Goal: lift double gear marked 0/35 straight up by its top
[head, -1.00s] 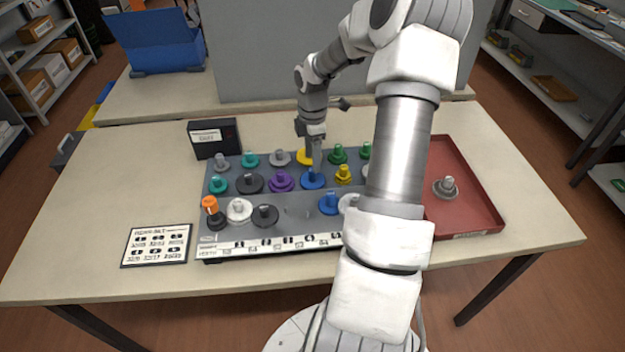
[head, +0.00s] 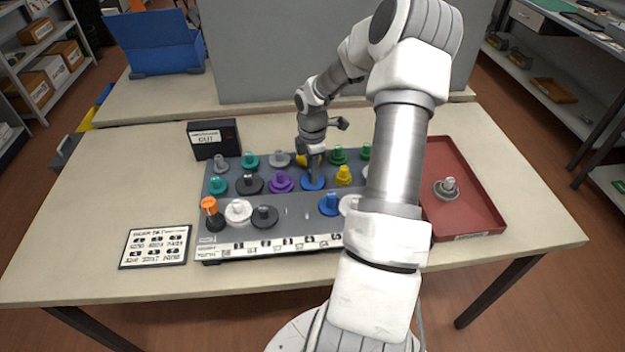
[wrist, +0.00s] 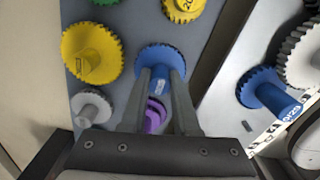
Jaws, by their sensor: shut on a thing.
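A blue double gear (head: 312,185) sits in the middle row of the grey board, its wide toothed wheel showing below my gripper. My gripper (head: 315,168) points down on it and is shut on its top. In the wrist view, the two fingers (wrist: 163,82) reach to the blue gear (wrist: 161,54) from both sides. Its marking is hidden, so I cannot read 0/35 on it. I cannot tell any gap between the gear and the board.
A purple gear (head: 281,183) and a yellow gear (head: 343,176) stand close on either side. Another yellow gear (wrist: 91,54) is behind. Another blue gear (wrist: 268,95) reads 0/29. A red tray (head: 470,185) with a grey gear is at right. My arm hides part of the board.

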